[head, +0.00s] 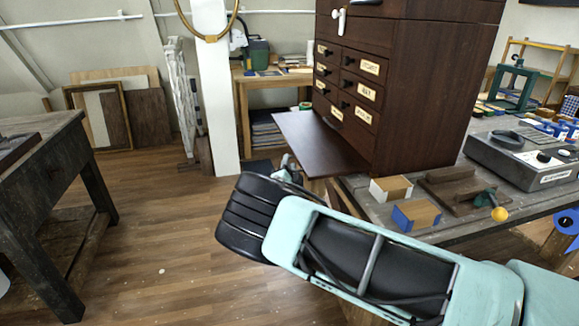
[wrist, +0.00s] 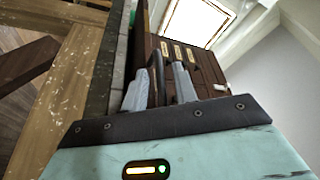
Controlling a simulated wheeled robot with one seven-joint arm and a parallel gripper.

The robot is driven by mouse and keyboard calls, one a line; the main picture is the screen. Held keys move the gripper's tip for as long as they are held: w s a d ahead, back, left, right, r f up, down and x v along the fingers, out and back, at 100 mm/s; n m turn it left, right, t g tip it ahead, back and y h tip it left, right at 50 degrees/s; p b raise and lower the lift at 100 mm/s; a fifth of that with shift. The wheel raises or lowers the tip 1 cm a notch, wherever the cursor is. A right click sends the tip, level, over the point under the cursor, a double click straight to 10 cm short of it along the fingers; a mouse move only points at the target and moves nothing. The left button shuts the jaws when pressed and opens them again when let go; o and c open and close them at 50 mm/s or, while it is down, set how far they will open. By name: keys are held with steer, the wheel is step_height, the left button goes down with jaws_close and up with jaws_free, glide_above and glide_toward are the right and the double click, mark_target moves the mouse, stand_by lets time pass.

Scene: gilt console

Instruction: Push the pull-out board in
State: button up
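The pull-out board (head: 312,143) is a flat dark brown panel. It sticks out level from the front of the dark wooden cabinet (head: 425,95), below its labelled drawers. My gripper (head: 289,165) is just in front of and below the board's near edge, largely hidden behind my wrist. I cannot tell whether it touches the board. In the wrist view my gripper's two grey fingers (wrist: 160,75) point toward the cabinet front, with dark parts between them. Their tips are too unclear to show a gap. I see nothing held.
The cabinet stands on a grey workbench (head: 375,207) with small blocks (head: 416,214), a yellow-tipped tool (head: 492,203) and a grey device (head: 525,160). A white post (head: 215,100) stands left of the board. A dark table (head: 45,150) is at far left. Wooden floor between is free.

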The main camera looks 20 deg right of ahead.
mark_target(326, 154)
jaws_close()
steer(key=d+b, duration=0.2)
steer(key=d, duration=1)
steer(key=shift+d, duration=0.2)
steer(key=shift+o, duration=1)
jaws_free()
steer(key=b+v, duration=0.3)
steer(key=v, duration=1.4)
steer(key=shift+s, duration=0.25)
steer(key=shift+a, duration=0.1)
